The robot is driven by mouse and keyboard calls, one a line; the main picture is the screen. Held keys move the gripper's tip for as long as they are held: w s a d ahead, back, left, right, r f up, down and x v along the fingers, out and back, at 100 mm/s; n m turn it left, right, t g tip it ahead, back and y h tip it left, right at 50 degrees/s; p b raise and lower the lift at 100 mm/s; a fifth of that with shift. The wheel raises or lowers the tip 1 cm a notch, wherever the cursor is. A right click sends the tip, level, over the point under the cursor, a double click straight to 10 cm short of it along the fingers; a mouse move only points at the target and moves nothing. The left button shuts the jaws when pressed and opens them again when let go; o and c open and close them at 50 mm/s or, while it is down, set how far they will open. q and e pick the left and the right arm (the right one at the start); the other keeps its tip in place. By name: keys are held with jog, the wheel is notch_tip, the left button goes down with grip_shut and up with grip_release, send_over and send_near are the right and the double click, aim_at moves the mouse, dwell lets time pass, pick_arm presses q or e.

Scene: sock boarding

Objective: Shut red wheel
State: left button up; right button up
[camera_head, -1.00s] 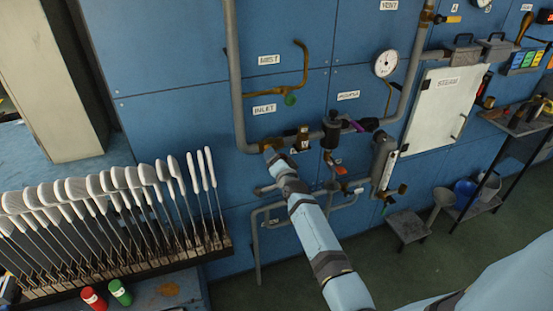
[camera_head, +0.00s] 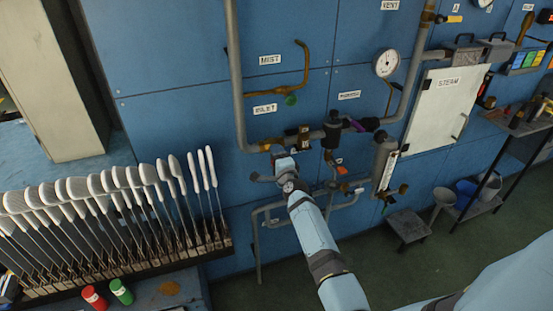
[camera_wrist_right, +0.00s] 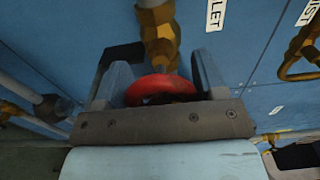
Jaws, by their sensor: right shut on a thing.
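The red wheel (camera_wrist_right: 160,90) is a small red handwheel on a brass valve (camera_wrist_right: 158,35) and fills the middle of the right wrist view. My right gripper (camera_wrist_right: 163,76) is shut on it, with one grey finger on each side of the rim. In the head view my right gripper (camera_head: 276,162) reaches the lower end of the left grey pipe, below the INLET label (camera_head: 264,109). There the gripper hides most or all of the wheel. My left gripper is in neither view.
Grey pipes (camera_head: 238,80) run across the blue wall panel around the valve. A black fitting (camera_head: 332,128) and a grey cylinder (camera_head: 384,160) sit to the right. A rack of white sock boards (camera_head: 130,185) stands at left. Open floor lies below.

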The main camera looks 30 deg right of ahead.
dwell(0.4)
jog(key=o, duration=0.9)
jog(key=p+v, duration=0.4)
jog(key=v, duration=0.9)
jog(key=shift+s+a, duration=0.2)
jog(key=shift+s, duration=0.15)
